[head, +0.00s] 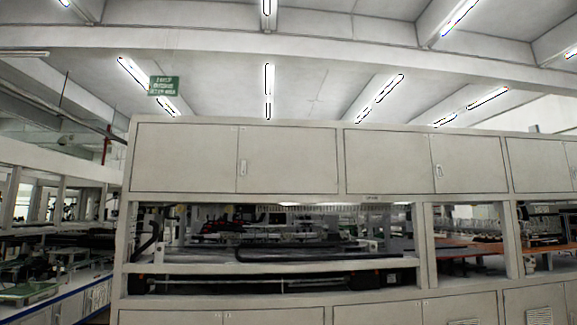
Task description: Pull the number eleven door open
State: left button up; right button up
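A long pale cabinet front fills the middle of the head view. Its upper row has flat closed doors: an upper left door (186,158), a door beside it (292,160) with a small handle (243,168), a third door (388,162), and a fourth door (473,164) with its handle (438,170). A lower row of closed doors (270,316) is cut off by the bottom edge. Small marks sit near some door edges, but no number is readable, so I cannot tell which is number eleven. Neither of my grippers is in view.
An open bay with dark machinery (270,235) lies between the upper and lower doors. A beige post (427,245) divides it from an orange surface (465,248). Workbenches (50,270) stand at the left. A green sign (164,86) hangs overhead.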

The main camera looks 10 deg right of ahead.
aim_at(278, 160)
jog(key=i+j+u, duration=0.35)
jog(key=i, duration=0.2)
jog(key=i+u, duration=0.35)
jog(key=i, duration=0.2)
jog(key=i+j+z, duration=0.1)
jog(key=i, duration=0.4)
jog(key=i+j+z, duration=0.15)
jog(key=i, duration=0.4)
jog(key=i+j+z, duration=0.1)
jog(key=i, duration=0.4)
jog(key=i+j+z, duration=0.1)
jog(key=i+j, duration=0.15)
jog(key=i, duration=0.25)
